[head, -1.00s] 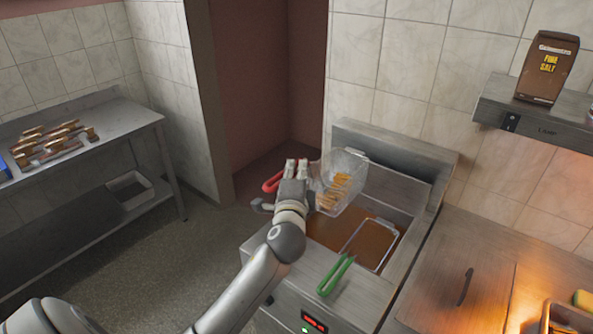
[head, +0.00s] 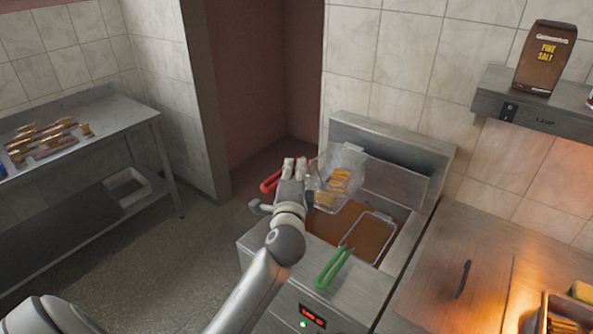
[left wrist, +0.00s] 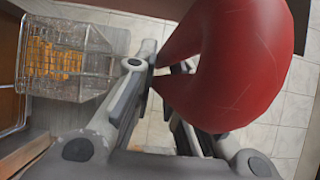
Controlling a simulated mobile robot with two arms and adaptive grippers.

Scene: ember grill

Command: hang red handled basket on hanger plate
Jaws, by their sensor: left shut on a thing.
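The red handled basket (head: 352,160) is a wire mesh basket with golden fries inside, held above the left part of the fryer. Its red handle (head: 270,182) sticks out to the left of my left gripper (head: 294,166), which is shut on it. In the left wrist view, the red handle (left wrist: 235,65) fills the upper middle, and the basket (left wrist: 75,90) with fries is at the left. The hanger plate (head: 395,150) appears to be the raised metal back of the fryer, behind the basket. I cannot tell whether they touch. My right gripper is not in view.
A second basket with a green handle (head: 333,268) sits in the brown oil (head: 345,222) to the right. A counter with a warm glow is at the right, below a shelf (head: 535,115) with a salt bag (head: 545,57). A steel table (head: 110,118) stands left.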

